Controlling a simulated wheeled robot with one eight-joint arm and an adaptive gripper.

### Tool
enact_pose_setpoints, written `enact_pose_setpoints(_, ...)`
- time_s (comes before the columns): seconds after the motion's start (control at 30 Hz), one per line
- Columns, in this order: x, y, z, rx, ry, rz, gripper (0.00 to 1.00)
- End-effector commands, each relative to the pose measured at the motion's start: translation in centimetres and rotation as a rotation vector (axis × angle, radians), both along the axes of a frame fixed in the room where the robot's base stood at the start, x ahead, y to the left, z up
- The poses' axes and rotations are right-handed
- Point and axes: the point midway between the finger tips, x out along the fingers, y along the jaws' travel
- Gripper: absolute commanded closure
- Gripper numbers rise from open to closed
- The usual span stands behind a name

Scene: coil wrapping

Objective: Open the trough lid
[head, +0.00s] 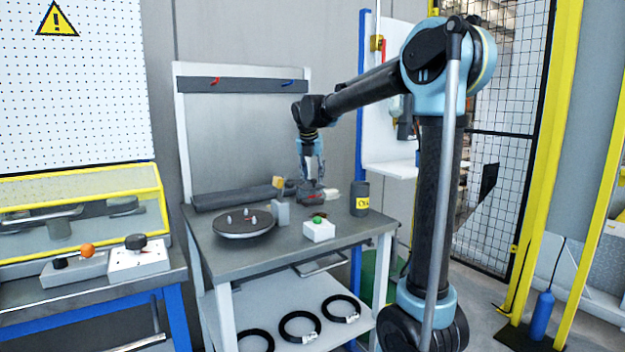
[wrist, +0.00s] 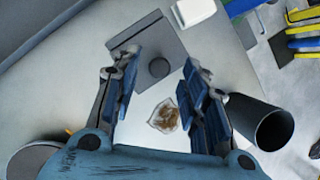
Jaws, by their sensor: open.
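A flat grey plate with a round dark knob, which looks like the trough lid (wrist: 128,40), lies on the bench top in the wrist view. Its knob (wrist: 158,67) shows between and just beyond my fingertips, apart from them. My gripper (wrist: 158,84) is open and empty, pointing down. In the head view my gripper (head: 311,177) hangs over a small dark grey box (head: 309,197) at the back of the bench, partly hidden by the fingers. Whether the plate lies flat on its trough cannot be told.
A dark cylinder with a yellow label (head: 361,197) stands close on the right. A crumpled whitish thing (wrist: 165,114) lies between the fingers.

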Motion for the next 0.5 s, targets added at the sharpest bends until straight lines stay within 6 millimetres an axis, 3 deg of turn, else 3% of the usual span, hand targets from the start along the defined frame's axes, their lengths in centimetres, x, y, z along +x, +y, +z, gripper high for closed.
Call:
enact_pose_setpoints(0.2,0.6,-0.1,-1.4,0.000,0.000,0.001,0.60)
enact_pose_setpoints(0.5,0.6,-0.1,-1.5,0.000,0.000,0.001,0.60)
